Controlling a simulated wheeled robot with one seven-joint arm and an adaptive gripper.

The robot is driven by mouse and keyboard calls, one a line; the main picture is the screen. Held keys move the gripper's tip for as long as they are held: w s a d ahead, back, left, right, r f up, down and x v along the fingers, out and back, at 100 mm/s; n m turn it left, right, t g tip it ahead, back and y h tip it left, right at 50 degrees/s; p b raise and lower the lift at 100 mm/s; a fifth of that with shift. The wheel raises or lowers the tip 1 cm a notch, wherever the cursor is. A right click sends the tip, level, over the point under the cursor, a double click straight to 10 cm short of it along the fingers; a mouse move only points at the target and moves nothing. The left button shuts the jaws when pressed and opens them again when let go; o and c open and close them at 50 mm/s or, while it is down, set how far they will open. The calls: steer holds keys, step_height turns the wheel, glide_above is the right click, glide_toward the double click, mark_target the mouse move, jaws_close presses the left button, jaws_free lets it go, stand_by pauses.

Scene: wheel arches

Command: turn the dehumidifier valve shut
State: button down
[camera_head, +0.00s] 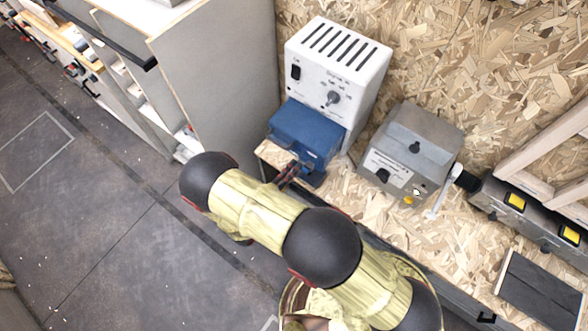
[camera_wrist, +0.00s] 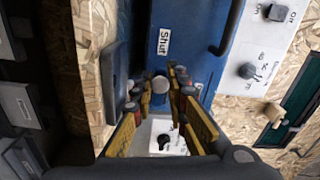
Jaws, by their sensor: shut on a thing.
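The dehumidifier is a white vented box (camera_head: 338,62) with a blue tank (camera_head: 305,132) at its lower front. In the wrist view the blue tank (camera_wrist: 182,62) fills the upper middle and bears a white "Shut" label (camera_wrist: 164,41). My gripper (camera_head: 288,174) is at the front of the tank. In the wrist view its yellow-padded fingers (camera_wrist: 158,92) are closed around the valve, whose round grey end (camera_wrist: 160,84) shows between the tips. The fingers hide most of the valve, so I cannot tell how far it is turned.
A grey box with a knob (camera_head: 412,150) stands to the right, with a light lever (camera_head: 443,192) at its side. A grey cabinet (camera_head: 215,75) rises close on the left. Beyond the lever is a dark unit with yellow switches (camera_head: 515,202). The floor (camera_head: 90,220) at left is clear.

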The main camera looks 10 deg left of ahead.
stand_by(0.4)
steer(key=c, duration=2)
jaws_free()
steer(key=shift+o, duration=0.2)
steer(key=v, duration=1.2)
steer(key=shift+a, duration=0.1)
